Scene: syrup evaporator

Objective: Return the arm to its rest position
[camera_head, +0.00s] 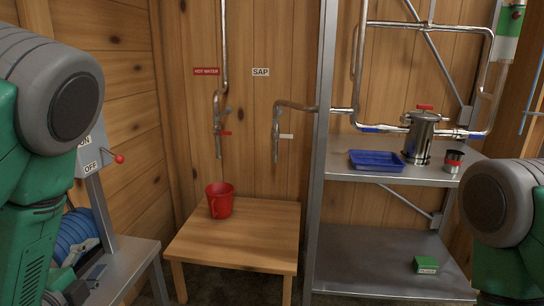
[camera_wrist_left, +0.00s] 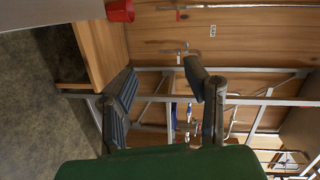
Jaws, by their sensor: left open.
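My left gripper (camera_wrist_left: 160,78) shows in the left wrist view with its two dark fingers spread wide apart. It is open and nothing is between the fingers. The wooden table and the metal shelf are behind it in that view. In the head view, a green and grey part of my left arm (camera_head: 45,110) fills the left edge. A matching part of my right arm (camera_head: 500,210) shows at the right edge. My right gripper is not in view.
The metal shelf (camera_head: 370,255) holds a blue tray (camera_head: 376,161), a steel pot (camera_head: 418,140), a small can (camera_head: 454,161) and a green box (camera_head: 426,265). A lever box (camera_head: 90,150) stands left.

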